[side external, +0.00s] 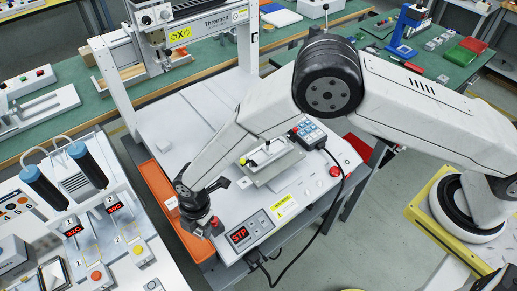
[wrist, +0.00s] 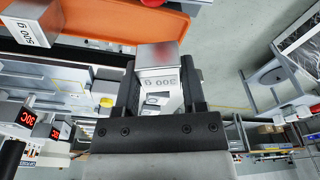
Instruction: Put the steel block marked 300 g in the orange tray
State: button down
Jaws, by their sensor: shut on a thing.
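My gripper (wrist: 163,85) is shut on a steel block (wrist: 158,56) marked 300 g, whose label reads upside down in the wrist view. The block sits between both fingers. In the side view my gripper (side external: 200,228) is over or beside the near part of the long orange tray (side external: 155,180), and the held block cannot be made out there. The orange tray also shows at the top of the wrist view (wrist: 110,18). I cannot tell how high the block is or whether it touches the tray.
Another block (wrist: 30,30), marked 500 g, is at the tray in the wrist view. The white gantry machine (side external: 185,105) stands right of the tray, with a control panel (side external: 250,230) near my gripper.

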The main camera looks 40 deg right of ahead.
aim_at(194, 241)
jog(key=shift+w+a+f, duration=0.45)
jog(key=shift+w+f, duration=0.15)
jog(key=shift+f, duration=0.2)
jog(key=shift+w+a+f, duration=0.4)
jog(key=shift+w+f, duration=0.15)
jog(key=shift+f, duration=0.25)
jog(key=shift+f, duration=0.2)
jog(key=shift+w+a+f, duration=0.1)
jog(key=shift+w+f, duration=0.05)
jog(key=shift+f, duration=1.4)
jog(key=shift+f, duration=0.15)
jog(key=shift+c, duration=0.8)
grip_release()
notch_tip(194, 241, up, 12)
jog(key=d, duration=0.1)
jog(key=shift+w+d, duration=0.2)
jog(key=shift+w, duration=0.05)
